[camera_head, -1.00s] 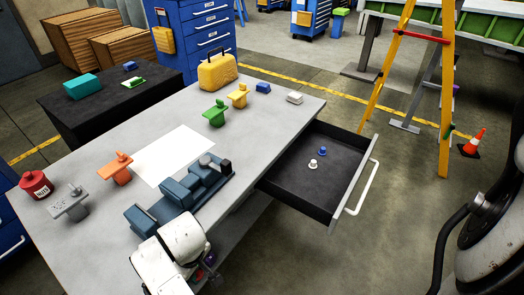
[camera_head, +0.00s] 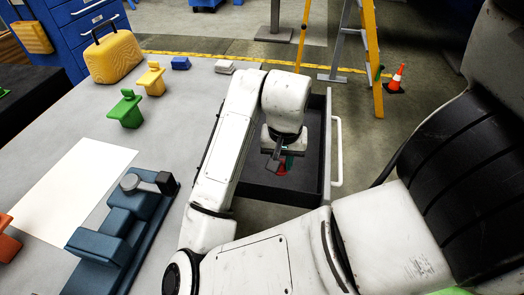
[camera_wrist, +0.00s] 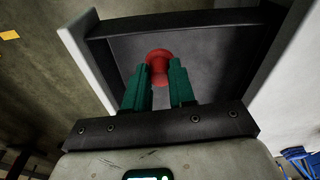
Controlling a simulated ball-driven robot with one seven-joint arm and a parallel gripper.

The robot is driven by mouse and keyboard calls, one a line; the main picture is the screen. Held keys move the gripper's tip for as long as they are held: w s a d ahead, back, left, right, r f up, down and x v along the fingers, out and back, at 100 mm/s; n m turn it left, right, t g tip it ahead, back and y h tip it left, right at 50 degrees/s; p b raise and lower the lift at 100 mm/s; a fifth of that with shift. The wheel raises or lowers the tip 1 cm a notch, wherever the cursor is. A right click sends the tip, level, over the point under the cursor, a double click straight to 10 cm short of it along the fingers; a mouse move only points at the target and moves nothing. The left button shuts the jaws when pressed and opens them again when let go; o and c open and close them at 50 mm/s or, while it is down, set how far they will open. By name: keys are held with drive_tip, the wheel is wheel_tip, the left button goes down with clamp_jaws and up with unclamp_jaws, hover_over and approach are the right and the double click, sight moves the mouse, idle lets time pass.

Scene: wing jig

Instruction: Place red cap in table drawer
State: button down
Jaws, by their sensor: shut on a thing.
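The red cap (camera_wrist: 159,57) is between the two green fingertips of my gripper (camera_wrist: 167,75) in the wrist view. The gripper is shut on it. In the wrist view the dark drawer (camera_wrist: 215,50) lies behind the cap. I cannot tell whether the cap touches the drawer floor. My arm hides much of the drawer.
On the grey table (camera_head: 55,137) stand a blue vise (camera_head: 125,225), a yellow case (camera_head: 113,56), and green (camera_head: 126,110) and yellow (camera_head: 151,79) parts. A white sheet (camera_head: 70,195) lies flat. A ladder (camera_head: 367,50) and orange cone (camera_head: 395,80) stand beyond the drawer.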

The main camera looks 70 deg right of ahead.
drive_tip(key=w+d+f, duration=0.2)
drive_tip(key=d, duration=0.1)
drive_tip(key=w+d+f+b, duration=0.1)
drive_tip(key=w+d+f, duration=0.1)
drive_tip(key=d+f, duration=0.1)
drive_tip(key=w+d+f, duration=0.2)
drive_tip(key=d+f, duration=0.1)
drive_tip(key=d, duration=0.1)
drive_tip(key=shift+w+f, duration=0.15)
drive_tip(key=shift+w, duration=0.1)
drive_tip(key=shift+w+d+f+b, duration=0.25)
drive_tip(key=shift+d+f+b, duration=0.1)
drive_tip(key=shift+d+f, duration=0.25)
drive_tip(key=shift+f, duration=1.55)
drive_tip(key=shift+f, duration=0.15)
drive_tip(key=c, duration=0.9)
unclamp_jaws()
drive_tip(key=shift+c, duration=0.2)
drive_tip(key=shift+a, duration=0.1)
wheel_tip(320, 180, up, 12)
drive_tip(key=a+p, duration=0.1)
drive_tip(key=shift+a, duration=0.2)
